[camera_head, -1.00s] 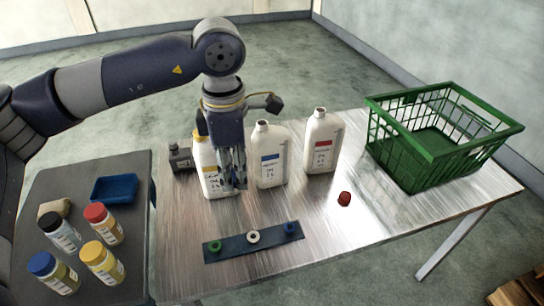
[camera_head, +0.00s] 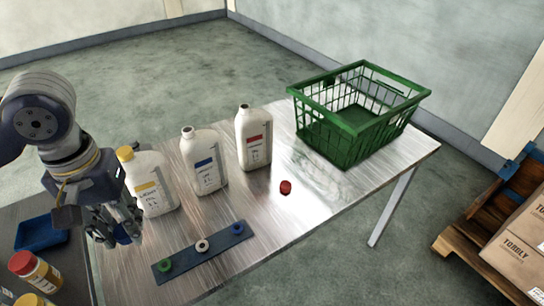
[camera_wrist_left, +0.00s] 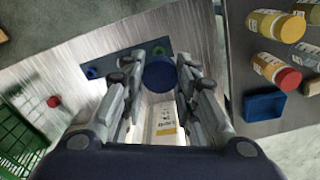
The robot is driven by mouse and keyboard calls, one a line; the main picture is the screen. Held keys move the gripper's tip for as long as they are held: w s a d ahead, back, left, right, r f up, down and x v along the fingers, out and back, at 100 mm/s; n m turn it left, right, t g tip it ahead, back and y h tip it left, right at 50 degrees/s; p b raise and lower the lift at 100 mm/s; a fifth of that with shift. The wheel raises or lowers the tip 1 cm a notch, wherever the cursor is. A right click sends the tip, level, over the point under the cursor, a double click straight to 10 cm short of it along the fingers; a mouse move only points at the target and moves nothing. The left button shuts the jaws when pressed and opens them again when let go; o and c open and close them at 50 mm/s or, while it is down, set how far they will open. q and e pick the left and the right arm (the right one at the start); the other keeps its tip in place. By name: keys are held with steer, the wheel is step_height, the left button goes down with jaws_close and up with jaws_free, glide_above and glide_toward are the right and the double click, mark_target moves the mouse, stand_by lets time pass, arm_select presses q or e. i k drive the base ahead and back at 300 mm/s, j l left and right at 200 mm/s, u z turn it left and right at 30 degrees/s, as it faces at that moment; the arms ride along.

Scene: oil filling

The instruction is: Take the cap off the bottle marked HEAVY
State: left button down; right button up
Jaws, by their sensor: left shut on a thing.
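Three white bottles stand upright on the metal table: one with a yellow label and a yellow cap (camera_head: 125,154), one with a blue label (camera_head: 208,178), and one with a red label (camera_head: 256,152). The blue-label and red-label bottles have bare necks. The label words are too small for me to tell which says HEAVY. My left gripper (camera_head: 118,232) is near the yellow-label bottle (camera_head: 158,190), in front and to its left. In the left wrist view its fingers are shut on a blue cap (camera_wrist_left: 159,75). My right gripper is not in view.
A red cap (camera_head: 286,187) lies loose on the table. A dark strip (camera_head: 183,262) holds green, white and blue rings at the front. A green basket (camera_head: 350,130) stands at the right. A side table at left holds a blue tray (camera_head: 40,234) and small bottles.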

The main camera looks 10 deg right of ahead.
mark_target(202, 151)
steer(key=i+l, duration=0.35)
steer(key=i+l+u, duration=0.1)
steer(key=i+l, duration=0.2)
steer(key=l, duration=0.15)
steer(key=i+l, duration=0.3)
steer(key=l, duration=0.15)
